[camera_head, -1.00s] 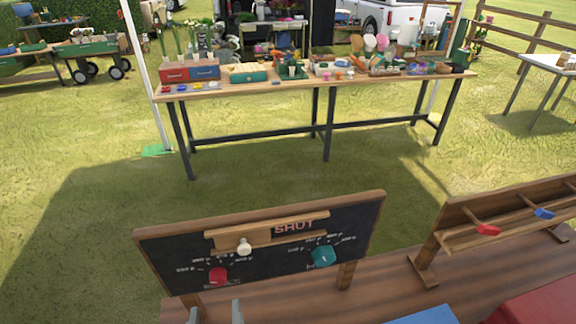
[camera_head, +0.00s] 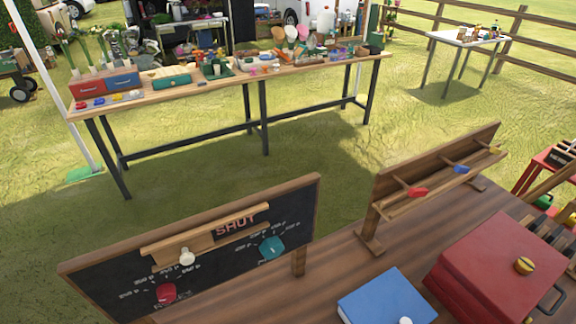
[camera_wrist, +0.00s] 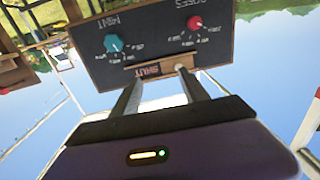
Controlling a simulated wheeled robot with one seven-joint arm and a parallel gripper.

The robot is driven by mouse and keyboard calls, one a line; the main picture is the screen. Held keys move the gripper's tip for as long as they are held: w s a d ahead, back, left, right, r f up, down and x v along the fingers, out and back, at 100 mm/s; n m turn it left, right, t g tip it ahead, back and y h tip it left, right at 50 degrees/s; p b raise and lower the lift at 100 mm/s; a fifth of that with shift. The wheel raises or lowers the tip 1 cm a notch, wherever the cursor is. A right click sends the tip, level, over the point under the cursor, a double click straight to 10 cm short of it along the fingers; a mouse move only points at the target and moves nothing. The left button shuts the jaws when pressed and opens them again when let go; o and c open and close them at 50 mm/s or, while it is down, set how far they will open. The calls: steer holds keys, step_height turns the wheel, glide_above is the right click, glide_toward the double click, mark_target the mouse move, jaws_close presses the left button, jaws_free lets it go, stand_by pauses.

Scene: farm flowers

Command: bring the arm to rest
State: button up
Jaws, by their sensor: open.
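My gripper (camera_wrist: 158,80) shows in the wrist view with its two fingers apart and nothing between them. It points toward a black chalkboard (camera_wrist: 150,45), which appears upside down there. In the head view the wood-framed chalkboard (camera_head: 105,270) stands at the lower left. It carries a red knob (camera_head: 166,293), a teal knob (camera_head: 271,247), and a wooden slide with a white knob (camera_head: 187,257) beside the word SHUT (camera_head: 236,225). The fingertips overlap the board's slide edge in the wrist view; I cannot tell the gap. My gripper is outside the head view.
A wooden rack (camera_head: 440,165) with coloured pegs stands on the brown bench (camera_head: 330,275). A blue box (camera_head: 388,298) and a red box (camera_head: 505,262) lie at the front right. A long table (camera_head: 215,88) of flower goods stands beyond, with grass between.

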steer(key=s+d+f+m+h, duration=0.2)
steer(key=s+d+h, duration=0.3)
steer(key=d, duration=0.7)
steer(key=s+d+f+m+h, duration=0.3)
steer(key=s+d+m+h, duration=0.2)
steer(key=s+d, duration=0.3)
steer(key=d+b, duration=0.1)
steer(key=d, duration=0.3)
steer(key=shift+s+d+f, duration=0.15)
steer(key=shift+s+f, duration=0.2)
steer(key=shift+s, duration=0.05)
